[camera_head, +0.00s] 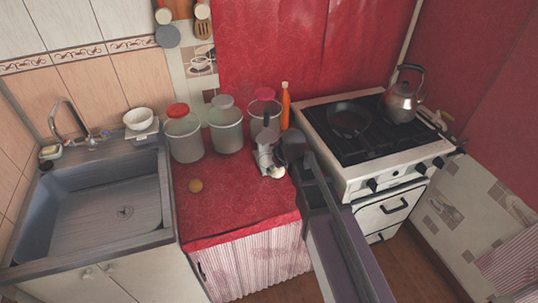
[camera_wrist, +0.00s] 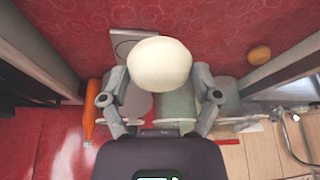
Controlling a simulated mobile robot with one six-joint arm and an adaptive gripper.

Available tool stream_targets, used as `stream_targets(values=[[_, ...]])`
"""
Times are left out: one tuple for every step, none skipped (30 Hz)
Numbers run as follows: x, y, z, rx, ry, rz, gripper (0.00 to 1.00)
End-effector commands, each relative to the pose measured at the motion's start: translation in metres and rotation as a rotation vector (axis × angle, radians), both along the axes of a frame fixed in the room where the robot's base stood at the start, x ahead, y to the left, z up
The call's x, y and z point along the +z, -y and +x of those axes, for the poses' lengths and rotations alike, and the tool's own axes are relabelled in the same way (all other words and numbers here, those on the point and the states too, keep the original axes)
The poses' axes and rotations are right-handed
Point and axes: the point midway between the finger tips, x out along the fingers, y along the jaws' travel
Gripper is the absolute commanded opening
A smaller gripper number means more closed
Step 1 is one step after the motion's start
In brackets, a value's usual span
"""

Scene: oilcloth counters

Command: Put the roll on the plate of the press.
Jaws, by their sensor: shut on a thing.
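A pale, round roll (camera_wrist: 160,65) is between the two fingers of my gripper (camera_wrist: 160,95) in the wrist view; the fingers are shut on it. In the head view my gripper (camera_head: 268,162) is over the right part of the red counter, and the pale roll (camera_head: 277,171) shows only as a small patch at its tips. In the wrist view a flat grey plate (camera_wrist: 121,44), seemingly the press, lies below the roll, which covers part of it. I cannot tell the gap between them. The press is not clearly seen in the head view.
Jars with lids (camera_head: 184,137) and an orange bottle (camera_head: 285,106) stand along the back of the counter (camera_head: 225,215). A small orange-brown ball (camera_head: 196,186) lies at the left. The stove (camera_head: 365,140), with pan and kettle, is right; the sink (camera_head: 95,210) is left.

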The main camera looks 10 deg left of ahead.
Motion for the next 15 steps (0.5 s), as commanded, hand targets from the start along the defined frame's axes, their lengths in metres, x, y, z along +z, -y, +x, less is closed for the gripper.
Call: stream_targets(values=[[0.017, 0.0, 0.0, 0.0, 0.0, 0.0, 0.29], [0.022, 0.0, 0.0, 0.0, 0.0, 0.0, 0.29], [0.029, 0.0, 0.0, 0.0, 0.0, 0.0, 0.29], [0.034, 0.0, 0.0, 0.0, 0.0, 0.0, 0.29], [0.039, 0.0, 0.0, 0.0, 0.0, 0.0, 0.29], [0.045, 0.0, 0.0, 0.0, 0.0, 0.0, 0.29], [0.05, 0.0, 0.0, 0.0, 0.0, 0.0, 0.29], [0.055, 0.0, 0.0, 0.0, 0.0, 0.0, 0.29], [0.061, 0.0, 0.0, 0.0, 0.0, 0.0, 0.29], [0.066, 0.0, 0.0, 0.0, 0.0, 0.0, 0.29], [0.071, 0.0, 0.0, 0.0, 0.0, 0.0, 0.29], [0.078, 0.0, 0.0, 0.0, 0.0, 0.0, 0.29], [0.083, 0.0, 0.0, 0.0, 0.0, 0.0, 0.29], [0.088, 0.0, 0.0, 0.0, 0.0, 0.0, 0.29], [0.094, 0.0, 0.0, 0.0, 0.0, 0.0, 0.29]])
